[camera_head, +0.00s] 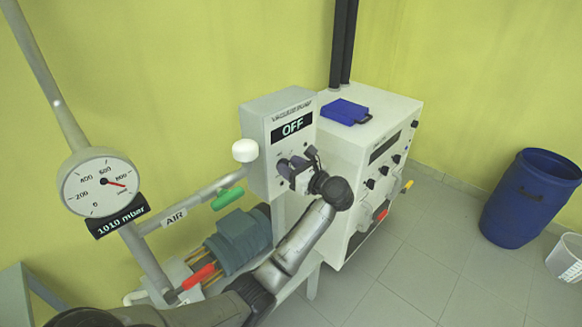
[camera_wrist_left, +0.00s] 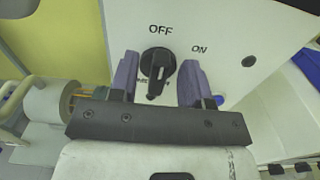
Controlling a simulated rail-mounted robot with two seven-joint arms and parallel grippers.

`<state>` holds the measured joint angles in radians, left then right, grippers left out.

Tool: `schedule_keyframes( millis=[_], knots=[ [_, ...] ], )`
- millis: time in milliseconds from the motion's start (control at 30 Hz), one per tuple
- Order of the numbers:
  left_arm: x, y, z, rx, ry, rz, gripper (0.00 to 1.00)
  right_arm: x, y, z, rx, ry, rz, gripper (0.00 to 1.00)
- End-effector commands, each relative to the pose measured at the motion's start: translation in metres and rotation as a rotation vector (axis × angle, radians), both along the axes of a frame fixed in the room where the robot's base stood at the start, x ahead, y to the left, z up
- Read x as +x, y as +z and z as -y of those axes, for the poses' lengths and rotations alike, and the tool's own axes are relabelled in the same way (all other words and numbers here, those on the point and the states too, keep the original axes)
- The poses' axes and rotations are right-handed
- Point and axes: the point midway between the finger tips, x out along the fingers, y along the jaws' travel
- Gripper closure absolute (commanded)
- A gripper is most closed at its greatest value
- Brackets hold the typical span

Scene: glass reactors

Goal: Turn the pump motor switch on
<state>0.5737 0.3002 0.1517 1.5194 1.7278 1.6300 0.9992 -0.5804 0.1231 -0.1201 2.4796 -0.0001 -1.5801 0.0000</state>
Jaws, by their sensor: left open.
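The grey pump control box (camera_head: 257,147) stands against the yellow wall, and its display (camera_head: 292,126) reads OFF. In the left wrist view the black rotary switch (camera_wrist_left: 157,63) sits on the box's pale face, with OFF printed above it and ON to its right. My left gripper (camera_wrist_left: 157,72) is open, with one purple finger on each side of the switch. I cannot tell whether the fingers touch it. In the head view this gripper (camera_head: 294,170) is in front of the box's lower face and hides most of the switch. My right gripper is out of view.
A white cabinet (camera_head: 345,152) with knobs and a blue item (camera_head: 345,112) on top stands right of the box. A gauge (camera_head: 98,183), pipes and a green-handled valve (camera_head: 228,198) are at left.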

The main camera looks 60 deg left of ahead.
Motion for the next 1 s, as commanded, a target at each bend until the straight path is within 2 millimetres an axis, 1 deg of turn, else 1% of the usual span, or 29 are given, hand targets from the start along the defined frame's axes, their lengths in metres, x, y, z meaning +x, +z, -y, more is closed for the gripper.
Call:
schedule_keyframes(
  millis=[67, 533, 767, 1000],
  knots=[
    [0.000, 0.000, 0.000, 0.000, 0.000, 0.000, 0.56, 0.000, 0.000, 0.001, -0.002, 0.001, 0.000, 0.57],
    [0.000, 0.000, 0.000, 0.000, 0.000, 0.000, 1.00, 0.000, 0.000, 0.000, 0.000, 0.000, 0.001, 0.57],
    [0.000, 0.000, 0.000, -0.004, 0.000, -0.010, 1.00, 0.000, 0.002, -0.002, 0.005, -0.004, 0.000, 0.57],
    [0.002, 0.002, 0.001, -0.032, -0.001, -0.110, 1.00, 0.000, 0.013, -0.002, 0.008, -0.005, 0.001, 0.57]
  ],
)
